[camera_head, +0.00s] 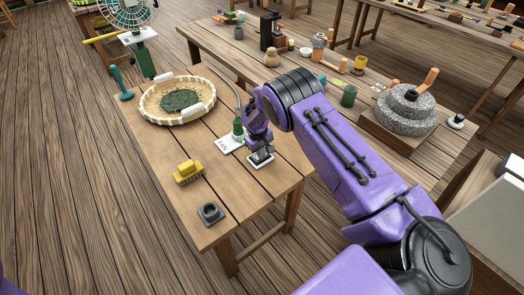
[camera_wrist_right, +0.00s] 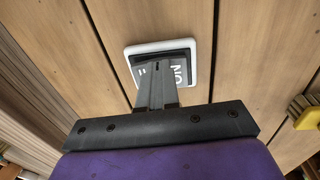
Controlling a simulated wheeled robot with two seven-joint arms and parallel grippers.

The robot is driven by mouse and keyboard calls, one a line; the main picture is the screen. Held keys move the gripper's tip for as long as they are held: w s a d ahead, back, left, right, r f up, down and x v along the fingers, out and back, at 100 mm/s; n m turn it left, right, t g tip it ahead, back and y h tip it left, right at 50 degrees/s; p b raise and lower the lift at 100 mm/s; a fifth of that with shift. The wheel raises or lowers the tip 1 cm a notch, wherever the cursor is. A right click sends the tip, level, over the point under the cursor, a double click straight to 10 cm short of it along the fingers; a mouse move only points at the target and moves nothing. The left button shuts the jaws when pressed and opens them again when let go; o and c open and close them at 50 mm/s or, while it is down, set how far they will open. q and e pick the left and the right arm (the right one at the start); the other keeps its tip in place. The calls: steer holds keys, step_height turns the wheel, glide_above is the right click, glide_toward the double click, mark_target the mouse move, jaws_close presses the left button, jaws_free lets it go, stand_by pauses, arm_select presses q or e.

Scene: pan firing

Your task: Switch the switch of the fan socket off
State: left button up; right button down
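The switch (camera_head: 262,160) is a small dark rocker in a white frame on the wooden table, right under my right gripper (camera_head: 257,146). In the right wrist view the switch (camera_wrist_right: 184,72) shows white "ON" lettering on its dark face, partly hidden behind the fingers. My right gripper (camera_wrist_right: 158,72) looks shut, with its fingertips together over the rocker and nothing between them. I cannot tell whether the tips touch it. A white socket plate (camera_head: 226,144) with a green plug and cord (camera_head: 238,128) lies just left of the switch. My left gripper is not in view.
A green fan (camera_head: 132,22) stands at the far left. A woven basket (camera_head: 150,112), a yellow brush (camera_head: 187,172) and a grey block (camera_head: 210,212) are on the same table. A stone mill (camera_head: 405,112) stands on the table to the right.

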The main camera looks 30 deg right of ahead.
mark_target(257, 158)
step_height(257, 158, up, 4)
steer(key=p, duration=0.3)
steer(key=shift+a+p, duration=0.15)
steer(key=shift+p, duration=0.25)
step_height(257, 158, up, 10)
steer(key=a+b, duration=0.1)
steer(key=b, duration=0.2)
steer(key=shift+a, duration=0.2)
steer(key=shift+s, duration=0.1)
steer(key=w+h+b, duration=0.1)
steer(key=b, duration=0.5)
steer(key=shift+d+r, duration=0.1)
steer(key=shift+s, duration=0.1)
